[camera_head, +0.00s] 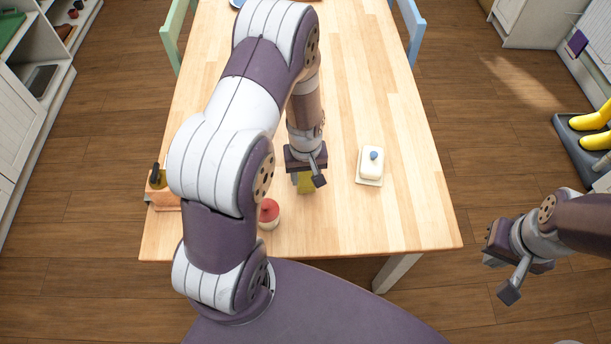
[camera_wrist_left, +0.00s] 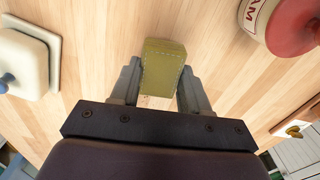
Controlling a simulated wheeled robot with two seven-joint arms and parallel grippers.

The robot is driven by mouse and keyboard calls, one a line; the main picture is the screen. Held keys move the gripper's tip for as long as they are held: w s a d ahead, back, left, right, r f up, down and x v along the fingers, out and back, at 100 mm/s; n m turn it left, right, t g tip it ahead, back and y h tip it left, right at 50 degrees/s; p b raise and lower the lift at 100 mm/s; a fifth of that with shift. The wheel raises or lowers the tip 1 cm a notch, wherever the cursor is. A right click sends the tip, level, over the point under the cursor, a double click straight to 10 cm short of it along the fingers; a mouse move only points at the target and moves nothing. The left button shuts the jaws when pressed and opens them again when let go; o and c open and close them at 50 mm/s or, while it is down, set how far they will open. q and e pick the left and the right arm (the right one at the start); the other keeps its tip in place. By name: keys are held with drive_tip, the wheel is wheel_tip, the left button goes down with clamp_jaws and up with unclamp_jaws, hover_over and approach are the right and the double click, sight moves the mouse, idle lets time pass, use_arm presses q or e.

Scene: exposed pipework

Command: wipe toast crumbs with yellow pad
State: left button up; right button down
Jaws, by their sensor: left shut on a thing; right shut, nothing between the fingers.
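My left gripper (camera_head: 306,178) is shut on the yellow pad (camera_head: 306,186), low over the near part of the wooden table (camera_head: 400,215). In the left wrist view the pad (camera_wrist_left: 163,66) is a dull yellow block with stitched edges between the two grey fingers. I cannot tell whether the pad touches the table. My right gripper (camera_head: 492,258) is shut and empty, off the table's right side above the floor.
A white butter dish (camera_head: 371,163) with a blue knob stands right of the pad. A red-lidded jam jar (camera_head: 268,214) stands nearer, left of the pad. A wooden box (camera_head: 164,192) is at the table's left edge.

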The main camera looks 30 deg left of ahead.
use_arm(q)
drive_tip(key=shift+w+a+r+p, duration=0.1)
drive_tip(key=shift+w+r+p, duration=0.05)
drive_tip(key=shift+r+p, duration=2.05)
drive_tip(key=shift+r, duration=0.55)
